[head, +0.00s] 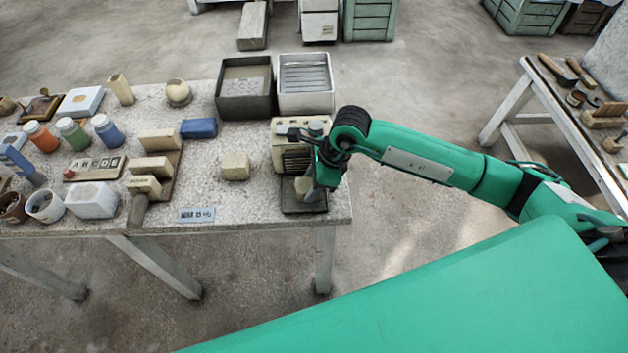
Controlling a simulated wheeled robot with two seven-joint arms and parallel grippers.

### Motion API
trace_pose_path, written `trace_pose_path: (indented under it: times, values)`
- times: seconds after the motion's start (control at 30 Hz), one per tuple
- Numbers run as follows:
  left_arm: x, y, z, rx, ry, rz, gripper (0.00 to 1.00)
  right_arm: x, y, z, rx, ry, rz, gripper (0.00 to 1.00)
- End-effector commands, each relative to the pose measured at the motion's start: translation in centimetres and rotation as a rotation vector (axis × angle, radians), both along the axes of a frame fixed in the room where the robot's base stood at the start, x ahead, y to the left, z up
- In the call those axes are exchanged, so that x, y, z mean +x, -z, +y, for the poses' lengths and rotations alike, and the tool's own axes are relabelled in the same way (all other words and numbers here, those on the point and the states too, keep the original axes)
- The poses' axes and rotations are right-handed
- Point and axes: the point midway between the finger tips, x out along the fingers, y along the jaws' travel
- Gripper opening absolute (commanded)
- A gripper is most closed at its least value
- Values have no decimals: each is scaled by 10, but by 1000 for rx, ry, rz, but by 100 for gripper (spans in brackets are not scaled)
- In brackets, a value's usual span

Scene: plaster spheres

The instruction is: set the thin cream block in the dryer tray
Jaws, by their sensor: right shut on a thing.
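The dryer (284,133) is a cream box with a dark grille near the right end of the table. Its dark tray (293,209) lies in front of the grille. My right gripper (308,189) reaches in from the right, low over this tray, and is shut on a small cream piece (301,184), which looks like the thin cream block. The fingers and arm hide part of the piece; I cannot tell whether it touches the tray. My left gripper is not in view.
Several cream blocks (151,167) sit around a wooden stand. Behind the dryer are a dark bin (244,106) and a white bin (305,103). A label card (196,215) lies at the front edge.

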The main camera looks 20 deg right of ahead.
Motion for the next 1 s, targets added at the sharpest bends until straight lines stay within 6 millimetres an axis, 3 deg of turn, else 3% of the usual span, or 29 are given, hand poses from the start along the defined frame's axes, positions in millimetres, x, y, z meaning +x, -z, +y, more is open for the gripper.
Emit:
trace_pose_path:
  times: [0.03, 0.47, 0.5, 0.6, 1.0]
  values:
    - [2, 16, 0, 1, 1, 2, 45, 0, 14, 0, 1, 0, -1, 16]
    - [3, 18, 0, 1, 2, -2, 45, 0, 17, 0, 1, 0, -1, 16]
    - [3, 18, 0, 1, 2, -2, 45, 0, 17, 0, 1, 0, -1, 53]
    - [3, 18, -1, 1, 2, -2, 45, 0, 17, 0, 1, 0, -1, 71]
    - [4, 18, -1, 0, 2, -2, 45, 0, 17, 0, 0, 0, 0, 71]
